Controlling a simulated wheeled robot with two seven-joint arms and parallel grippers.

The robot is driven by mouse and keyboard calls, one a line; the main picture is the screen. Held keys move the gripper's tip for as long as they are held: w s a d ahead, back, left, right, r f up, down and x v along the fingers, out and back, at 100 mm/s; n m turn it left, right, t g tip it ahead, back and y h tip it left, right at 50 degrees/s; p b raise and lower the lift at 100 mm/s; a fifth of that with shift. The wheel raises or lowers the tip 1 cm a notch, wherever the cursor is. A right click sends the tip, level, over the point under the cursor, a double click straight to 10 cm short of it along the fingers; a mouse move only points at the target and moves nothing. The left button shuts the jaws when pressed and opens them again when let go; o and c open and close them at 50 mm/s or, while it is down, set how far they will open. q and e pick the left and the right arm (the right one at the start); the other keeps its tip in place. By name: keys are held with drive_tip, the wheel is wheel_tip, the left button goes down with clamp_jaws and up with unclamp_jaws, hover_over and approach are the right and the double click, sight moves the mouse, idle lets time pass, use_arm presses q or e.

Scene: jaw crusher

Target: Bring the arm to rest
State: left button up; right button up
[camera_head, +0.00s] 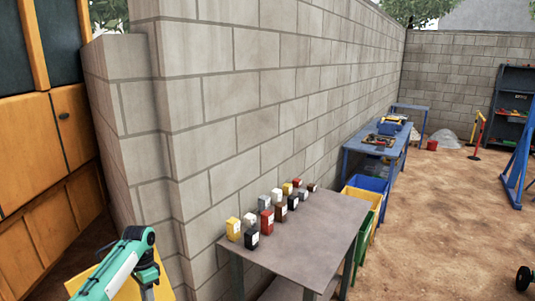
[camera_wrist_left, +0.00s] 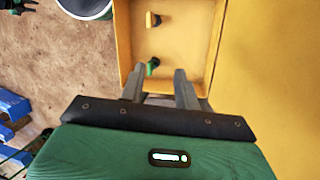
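My left arm (camera_head: 120,268) comes in at the lower left of the head view, green and white with a dark joint; its gripper does not show there. In the left wrist view my left gripper (camera_wrist_left: 158,80) has two grey fingers standing apart with nothing held between them. Beyond the fingertips is an open-fronted yellow box (camera_wrist_left: 185,45) with a small green knob (camera_wrist_left: 152,67) and a black-and-yellow knob (camera_wrist_left: 153,20) inside. The green knob appears between the fingertips; I cannot tell whether they touch it. My right gripper cannot be made out in either view.
A grey table (camera_head: 310,235) with several small coloured boxes stands along the block wall (camera_head: 250,100). Yellow and blue bins (camera_head: 372,183) and a blue workbench (camera_head: 362,142) stand behind it. Dirt ground (camera_head: 450,220) on the right is mostly clear. A yellow panel (camera_wrist_left: 270,60) adjoins the box.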

use_arm(q)
drive_tip(key=s+d+f+t, duration=0.1)
drive_tip(key=s+d+f, duration=0.55)
drive_tip(key=s, duration=0.25)
drive_tip(key=s+d+f+t, duration=0.2)
drive_tip(key=s+d+f, duration=0.4)
drive_tip(key=s+d, duration=0.3)
drive_tip(key=s+a+r+n+t, duration=0.1)
drive_tip(key=s+r+n+t, duration=0.3)
drive_tip(key=s, duration=0.8)
drive_tip(key=s+a+r+n, duration=0.1)
drive_tip(key=s+r+n, duration=0.3)
drive_tip(key=s, duration=0.7)
wheel_tip(320, 180, down, 35)
drive_tip(key=s+m+g+b, duration=0.1)
drive_tip(key=m+g+b, duration=0.1)
drive_tip(key=b, duration=0.3)
drive_tip(key=s+a+f+b, duration=0.1)
drive_tip(key=s+f+b, duration=0.1)
drive_tip(key=s+f, duration=0.7)
drive_tip(key=s+a+f+g+b, duration=0.1)
drive_tip(key=s+a+f+b, duration=0.1)
drive_tip(key=s+f, duration=0.8)
wheel_tip(320, 180, down, 5)
drive_tip(key=shift+a+f+y+b, duration=0.1)
drive_tip(key=shift+a+y+b, duration=0.2)
drive_tip(key=shift+b, duration=0.2)
